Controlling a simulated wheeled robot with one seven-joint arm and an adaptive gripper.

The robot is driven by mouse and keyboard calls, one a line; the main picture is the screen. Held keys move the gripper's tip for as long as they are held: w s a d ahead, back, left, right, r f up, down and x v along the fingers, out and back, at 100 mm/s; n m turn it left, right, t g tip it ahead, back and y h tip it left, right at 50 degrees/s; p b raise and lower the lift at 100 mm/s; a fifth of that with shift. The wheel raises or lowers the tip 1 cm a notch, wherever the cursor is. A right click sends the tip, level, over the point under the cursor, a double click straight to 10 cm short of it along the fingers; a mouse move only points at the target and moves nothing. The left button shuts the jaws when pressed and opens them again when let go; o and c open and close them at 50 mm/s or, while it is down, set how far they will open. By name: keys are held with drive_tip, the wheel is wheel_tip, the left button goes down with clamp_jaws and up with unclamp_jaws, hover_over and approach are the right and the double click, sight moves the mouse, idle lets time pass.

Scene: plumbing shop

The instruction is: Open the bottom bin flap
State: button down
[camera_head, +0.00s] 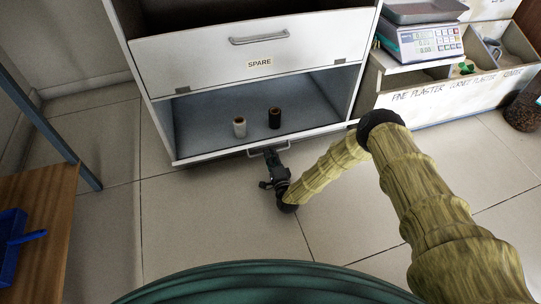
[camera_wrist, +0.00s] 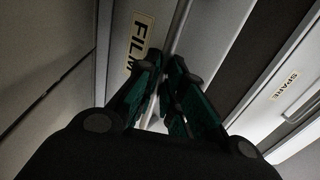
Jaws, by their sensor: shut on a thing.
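The white cabinet's bottom flap (camera_wrist: 122,38) carries a label that reads FILM in the wrist view. Its front is mostly hidden from the head view, where only its pale bar handle (camera_head: 285,147) clearly shows, below the front edge of the open compartment. My gripper (camera_head: 270,154) is at this handle, with its fingers shut on it. In the wrist view my gripper (camera_wrist: 164,72) has its green-padded fingers around the pale handle bar (camera_wrist: 153,102). How far the flap is tilted is hard to tell.
Above is the SPARE flap (camera_head: 318,45) with its own handle. A scale (camera_head: 425,42) and plaster bins (camera_head: 440,98) are at right, a wooden table (camera_head: 45,225) at left. Tiled floor is clear in front.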

drive_tip(key=shift+w+a+r, duration=0.1)
drive_tip(key=shift+w+r, duration=0.2)
drive_tip(key=shift+r, duration=0.2)
drive_tip(key=c, duration=1.5)
unclamp_jaws()
drive_tip(key=v, duration=1.2)
drive_tip(key=shift+s+f, duration=0.1)
